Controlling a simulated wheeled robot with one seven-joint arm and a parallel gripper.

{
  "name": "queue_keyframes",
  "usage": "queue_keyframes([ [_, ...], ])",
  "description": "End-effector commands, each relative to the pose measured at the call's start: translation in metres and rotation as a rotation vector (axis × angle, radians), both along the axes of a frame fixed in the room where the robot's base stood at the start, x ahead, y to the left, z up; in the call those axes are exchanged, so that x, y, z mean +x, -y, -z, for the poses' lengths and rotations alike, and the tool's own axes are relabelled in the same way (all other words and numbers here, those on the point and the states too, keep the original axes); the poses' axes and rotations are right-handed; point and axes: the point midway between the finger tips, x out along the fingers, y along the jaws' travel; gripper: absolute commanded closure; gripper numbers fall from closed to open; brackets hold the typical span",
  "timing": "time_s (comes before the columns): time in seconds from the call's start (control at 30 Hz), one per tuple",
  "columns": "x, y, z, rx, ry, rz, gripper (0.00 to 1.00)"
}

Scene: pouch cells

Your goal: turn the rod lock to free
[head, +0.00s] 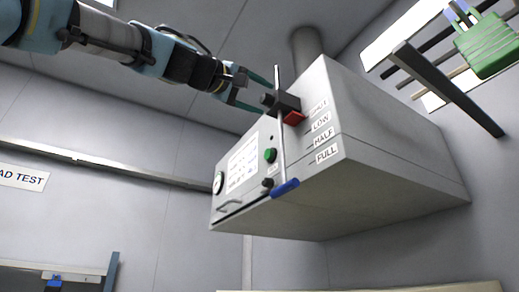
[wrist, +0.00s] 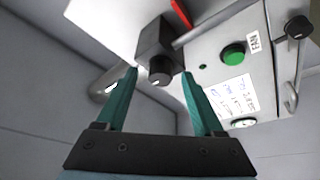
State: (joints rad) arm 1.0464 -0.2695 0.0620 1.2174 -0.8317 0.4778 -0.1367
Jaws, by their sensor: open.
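The rod lock is a dark knob (wrist: 160,70) on a black block (head: 287,102) that sits on the upright metal rod (head: 279,145) at the front of a grey wall box. A small pale mark shows on the knob's face; its setting is unreadable. A red pointer (head: 294,118) beside the block is near the top label of the scale. The rod ends in a blue grip (head: 285,188) at the bottom. My gripper (head: 264,98) is open, with its teal fingers on either side of the knob. In the wrist view the knob shows between the fingertips; contact cannot be told.
The grey box (head: 390,165) carries LOW, HALF and FULL labels, a green button (head: 270,155), another dark knob (head: 267,182), a printed sheet (head: 242,164) and a gauge (head: 218,182). A rack with a green item (head: 488,45) is at upper right. Space left of the box is clear.

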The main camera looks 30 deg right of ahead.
Motion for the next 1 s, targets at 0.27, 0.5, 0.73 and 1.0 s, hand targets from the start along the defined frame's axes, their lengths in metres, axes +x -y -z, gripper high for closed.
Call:
queue_keyframes([
  [0.27, 0.0003, 0.0012, 0.0005, 0.0, 0.0, 0.0, 0.33],
  [0.5, 0.0003, 0.0011, 0.0003, 0.0, 0.0, 0.0, 0.6],
  [0.73, 0.0003, 0.0011, 0.0003, 0.0, 0.0, 0.0, 0.86],
  [1.0, 0.0004, 0.0011, 0.0004, 0.001, 0.0, -0.001, 1.0],
])
